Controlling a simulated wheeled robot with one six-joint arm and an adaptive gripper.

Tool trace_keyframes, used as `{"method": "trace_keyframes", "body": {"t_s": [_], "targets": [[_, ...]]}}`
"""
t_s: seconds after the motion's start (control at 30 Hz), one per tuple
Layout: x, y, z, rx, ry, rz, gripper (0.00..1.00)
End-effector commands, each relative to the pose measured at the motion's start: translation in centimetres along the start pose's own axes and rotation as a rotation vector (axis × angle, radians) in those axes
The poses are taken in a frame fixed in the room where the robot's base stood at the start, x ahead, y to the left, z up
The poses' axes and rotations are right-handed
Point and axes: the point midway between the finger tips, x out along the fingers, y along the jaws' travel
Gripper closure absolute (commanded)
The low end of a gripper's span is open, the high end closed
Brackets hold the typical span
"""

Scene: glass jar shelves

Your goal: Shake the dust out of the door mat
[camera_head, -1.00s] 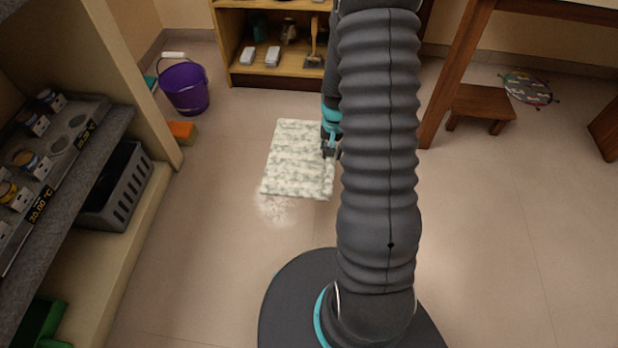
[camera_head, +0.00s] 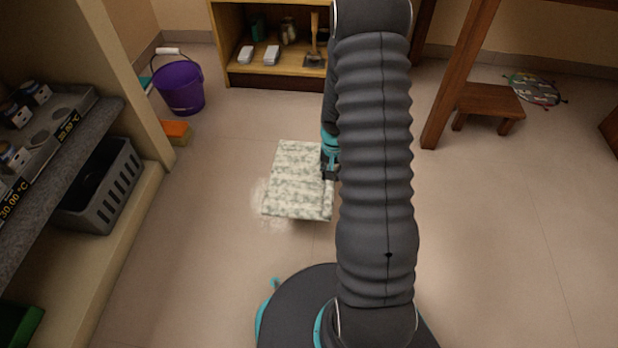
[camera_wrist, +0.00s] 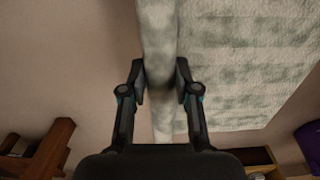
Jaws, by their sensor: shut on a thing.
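The door mat (camera_head: 297,182) is a cream rectangle with grey-green mottled bands. In the head view it hangs in the air over the floor, left of my arm. My gripper (camera_head: 329,172) is at the mat's right edge, partly hidden by my arm. In the wrist view my gripper (camera_wrist: 160,80) is shut on the mat's edge, and the mat (camera_wrist: 240,60) spreads out to the right. A pale patch of dust (camera_head: 265,207) shows at the mat's left and lower left side.
A purple bucket (camera_head: 181,88) and an orange sponge (camera_head: 176,131) stand on the floor at upper left. A wooden shelf (camera_head: 275,76) is at the back, a small stool (camera_head: 490,100) at right. A shelf unit with a grey crate (camera_head: 112,190) lines the left. The middle floor is clear.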

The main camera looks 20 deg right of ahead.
Motion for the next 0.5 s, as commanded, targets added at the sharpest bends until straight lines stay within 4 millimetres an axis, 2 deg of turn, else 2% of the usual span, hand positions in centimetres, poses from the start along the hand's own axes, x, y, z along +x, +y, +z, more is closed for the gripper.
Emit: {"method": "trace_keyframes", "body": {"t_s": [0.07,0.4,0.5], "targets": [[-1.2,0.0,-0.1,0.000,0.002,0.000,1.00],[-10.4,0.0,-0.1,0.000,0.003,-0.001,1.00],[-12.3,0.0,0.0,0.000,0.002,0.000,1.00]]}}
